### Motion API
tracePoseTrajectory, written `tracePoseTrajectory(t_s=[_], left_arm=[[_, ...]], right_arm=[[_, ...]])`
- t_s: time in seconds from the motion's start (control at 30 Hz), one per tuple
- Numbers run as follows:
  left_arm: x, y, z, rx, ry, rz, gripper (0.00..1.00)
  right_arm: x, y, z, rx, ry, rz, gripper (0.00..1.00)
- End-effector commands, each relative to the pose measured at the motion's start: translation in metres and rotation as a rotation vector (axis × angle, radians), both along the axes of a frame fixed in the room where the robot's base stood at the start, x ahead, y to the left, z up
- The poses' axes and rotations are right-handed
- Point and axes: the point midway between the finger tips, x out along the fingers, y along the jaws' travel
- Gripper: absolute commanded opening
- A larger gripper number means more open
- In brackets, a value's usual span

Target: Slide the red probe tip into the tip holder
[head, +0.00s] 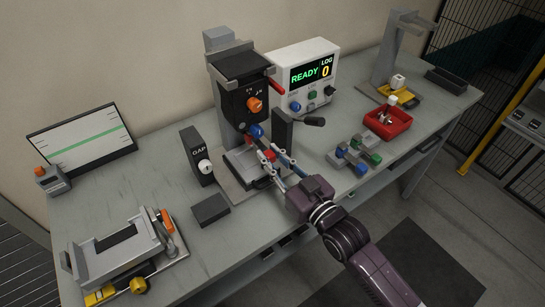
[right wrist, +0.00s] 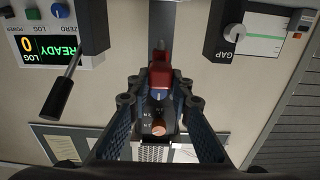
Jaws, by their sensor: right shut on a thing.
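My right gripper (head: 272,156) reaches in under the head of the black test stand (head: 240,85) and is shut on the red probe tip (head: 269,154). In the right wrist view the red tip (right wrist: 160,74) sits between the fingertips of the right gripper (right wrist: 160,88). A blue part (head: 256,131), which may be the tip holder, hangs below the stand's orange knob (head: 255,105). In the right wrist view this blue part shows only partly, close to the red tip; I cannot tell whether they touch. My left gripper is out of view.
A GAP box (head: 197,157) stands left of the stand. A black-handled lever (head: 312,121) is close on the right. A rack with blue and green pieces (head: 357,152) and a red bin (head: 388,123) lie farther right. A dark block (head: 210,209) is at front left.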

Motion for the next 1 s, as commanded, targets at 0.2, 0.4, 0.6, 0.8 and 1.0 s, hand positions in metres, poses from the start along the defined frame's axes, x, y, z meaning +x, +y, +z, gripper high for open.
tracePoseTrajectory(t_s=[0.2,0.4,0.6,0.8,1.0], left_arm=[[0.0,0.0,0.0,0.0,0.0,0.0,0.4],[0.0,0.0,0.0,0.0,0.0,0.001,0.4],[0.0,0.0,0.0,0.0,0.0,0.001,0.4],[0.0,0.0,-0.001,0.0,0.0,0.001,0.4],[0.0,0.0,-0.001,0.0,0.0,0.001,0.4]], right_arm=[[0.003,0.002,0.001,0.001,-0.001,0.0,0.0],[0.005,0.004,0.001,0.001,-0.002,0.0,0.0],[0.008,0.006,0.001,0.001,-0.001,0.0,0.0],[0.01,0.008,0.001,0.001,-0.001,0.0,0.0],[0.013,0.009,0.001,0.001,-0.001,0.0,0.0]])
